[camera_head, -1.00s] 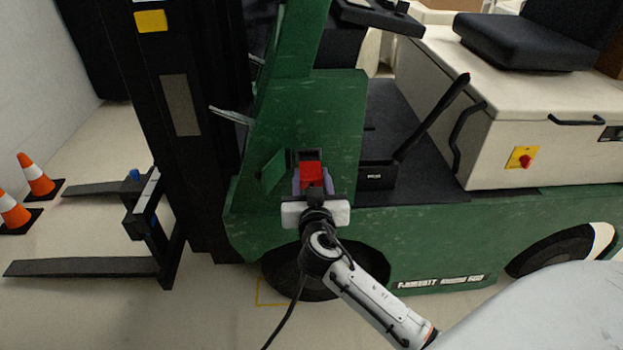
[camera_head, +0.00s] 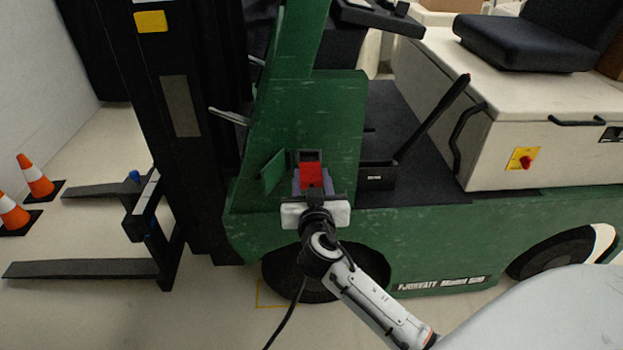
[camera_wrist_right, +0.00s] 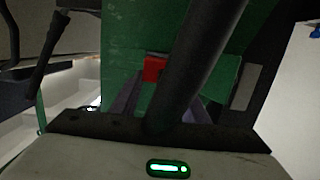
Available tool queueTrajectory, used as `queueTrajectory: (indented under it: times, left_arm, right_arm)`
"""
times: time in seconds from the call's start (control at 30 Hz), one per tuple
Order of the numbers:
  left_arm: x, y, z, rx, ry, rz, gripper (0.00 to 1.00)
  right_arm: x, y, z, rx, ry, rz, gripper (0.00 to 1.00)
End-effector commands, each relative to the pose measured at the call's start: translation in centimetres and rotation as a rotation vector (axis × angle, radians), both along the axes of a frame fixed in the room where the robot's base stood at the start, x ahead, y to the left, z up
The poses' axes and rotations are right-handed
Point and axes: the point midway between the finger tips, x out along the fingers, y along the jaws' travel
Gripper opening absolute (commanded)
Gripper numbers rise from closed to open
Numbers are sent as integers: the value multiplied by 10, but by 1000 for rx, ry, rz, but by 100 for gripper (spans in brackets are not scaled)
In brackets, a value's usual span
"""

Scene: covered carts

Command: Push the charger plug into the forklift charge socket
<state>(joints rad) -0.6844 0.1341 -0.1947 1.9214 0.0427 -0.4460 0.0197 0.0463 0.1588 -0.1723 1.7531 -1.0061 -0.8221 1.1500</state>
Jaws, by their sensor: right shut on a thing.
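The red charger plug (camera_head: 312,175) is at the dark charge socket (camera_head: 304,155) on the green forklift (camera_head: 345,120). The socket's green flap (camera_head: 272,171) stands open to its left. My right gripper (camera_head: 312,190) is shut on the plug, reaching up from below. In the right wrist view the red plug (camera_wrist_right: 154,69) shows beside a thick dark cable (camera_wrist_right: 200,65) that crosses the view. The contact between plug and socket is hidden, so I cannot tell how deep the plug sits. My left gripper is not in view.
The black mast (camera_head: 170,130) and forks (camera_head: 85,269) are on the left, with orange cones (camera_head: 38,177) near the wall. A black lever (camera_head: 432,117) rises right of the socket. The black cable (camera_head: 287,322) hangs below my gripper. Floor is clear in front.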

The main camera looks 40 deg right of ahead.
Motion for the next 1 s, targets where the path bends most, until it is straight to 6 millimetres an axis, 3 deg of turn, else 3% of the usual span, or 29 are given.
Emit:
queueTrajectory:
  times: [1.0]
  left_arm:
    - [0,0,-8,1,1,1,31]
  right_arm:
    - [7,-4,1,-1,-4,1,6]
